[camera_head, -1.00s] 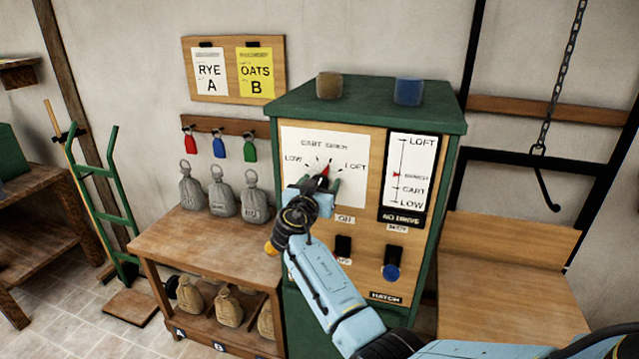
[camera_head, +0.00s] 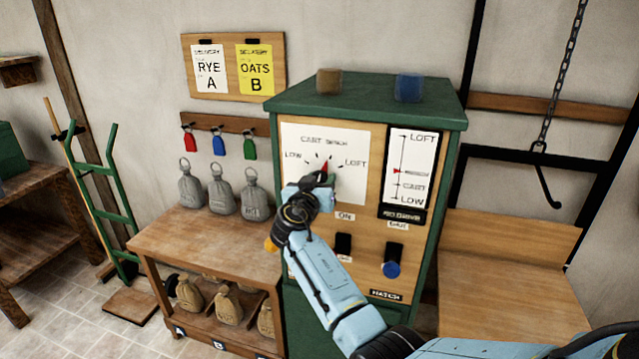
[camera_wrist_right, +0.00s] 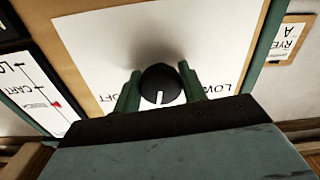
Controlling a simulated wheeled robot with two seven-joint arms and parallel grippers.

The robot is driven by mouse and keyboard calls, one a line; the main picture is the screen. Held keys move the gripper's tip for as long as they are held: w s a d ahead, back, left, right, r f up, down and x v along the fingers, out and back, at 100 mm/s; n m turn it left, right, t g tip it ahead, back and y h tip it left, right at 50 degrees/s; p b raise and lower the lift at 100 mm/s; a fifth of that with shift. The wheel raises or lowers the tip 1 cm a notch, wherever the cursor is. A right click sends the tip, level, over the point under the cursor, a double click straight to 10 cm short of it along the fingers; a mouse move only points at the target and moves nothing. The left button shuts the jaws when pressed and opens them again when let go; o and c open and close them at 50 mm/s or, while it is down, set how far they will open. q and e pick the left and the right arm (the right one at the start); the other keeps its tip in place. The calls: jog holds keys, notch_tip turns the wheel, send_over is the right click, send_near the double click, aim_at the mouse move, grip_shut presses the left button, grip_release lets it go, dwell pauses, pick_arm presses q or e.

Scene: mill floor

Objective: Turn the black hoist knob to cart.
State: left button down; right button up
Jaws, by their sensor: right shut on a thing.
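The black hoist knob (camera_wrist_right: 160,84) is on the white dial card (camera_head: 345,190) of the green-and-wood panel. In the right wrist view its white line points toward the picture's bottom, where the dial's lettering lies. My right gripper (camera_head: 324,180) is at the knob; in the right wrist view its green fingers (camera_wrist_right: 160,88) are on both sides of the knob, shut on it. In the head view the gripper mostly hides the knob, and a red pointer (camera_head: 324,168) shows below the cart and bench lettering. The gauge's red marker (camera_head: 396,171) is at bench, above cart. My left gripper is not in view.
Grey weights (camera_head: 223,192) stand on the wooden table (camera_head: 205,246) to the left. A hook on a chain (camera_head: 547,185) hangs at the right.

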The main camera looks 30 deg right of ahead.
jog(key=n+b, duration=0.1)
jog(key=n, duration=0.2)
jog(key=shift+n, duration=1.8)
jog(key=o, duration=1)
jog(key=shift+s, duration=0.1)
jog(key=shift+c, duration=0.2)
jog(key=b+v, duration=0.2)
jog(key=v, duration=1.1)
jog(key=shift+a+b, duration=0.2)
jog(key=shift+b, duration=0.1)
